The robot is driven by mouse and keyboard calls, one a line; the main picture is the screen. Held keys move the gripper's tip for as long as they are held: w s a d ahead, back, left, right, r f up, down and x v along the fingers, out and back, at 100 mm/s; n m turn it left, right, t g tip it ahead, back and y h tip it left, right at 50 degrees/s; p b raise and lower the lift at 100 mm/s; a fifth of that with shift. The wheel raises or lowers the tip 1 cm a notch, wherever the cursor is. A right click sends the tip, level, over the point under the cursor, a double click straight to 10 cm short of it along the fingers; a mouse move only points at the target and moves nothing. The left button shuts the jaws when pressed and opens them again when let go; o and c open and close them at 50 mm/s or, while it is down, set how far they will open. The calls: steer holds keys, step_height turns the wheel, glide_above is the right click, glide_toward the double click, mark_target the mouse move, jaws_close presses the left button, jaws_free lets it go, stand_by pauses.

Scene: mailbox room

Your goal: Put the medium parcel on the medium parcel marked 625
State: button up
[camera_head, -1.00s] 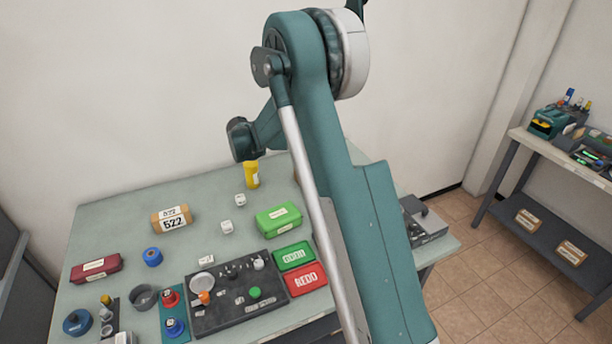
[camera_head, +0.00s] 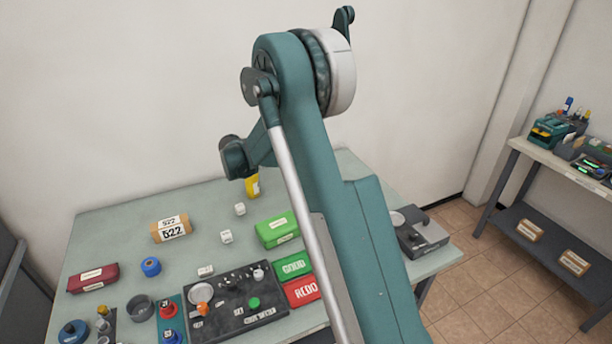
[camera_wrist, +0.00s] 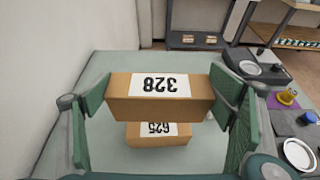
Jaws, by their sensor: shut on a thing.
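In the wrist view, my gripper (camera_wrist: 162,92) is shut on a brown parcel (camera_wrist: 158,103) with a white label reading 328, upside down in the picture. One finger presses each end of it. The parcel marked 625 (camera_wrist: 158,134) lies on the table below and is partly covered by the held parcel in this view. The 328 parcel appears to be above it; I cannot tell whether they touch.
A parcel marked 522 (camera_head: 171,229) lies at the table's left. A green case (camera_head: 277,230), a yellow bottle (camera_head: 252,186), white cubes and a dark control panel (camera_head: 235,303) are left of my arm. A grey scale (camera_head: 418,233) stands at the right. Bare table surrounds the 625 parcel.

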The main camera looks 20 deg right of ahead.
steer(key=shift+f, duration=1.45)
steer(key=shift+f+b, duration=0.65)
steer(key=shift+f, duration=1.2)
steer(key=shift+f, duration=0.15)
steer(key=o, duration=1)
steer(key=shift+r, duration=0.2)
steer(key=p+v, duration=0.2)
steer(key=v, duration=1)
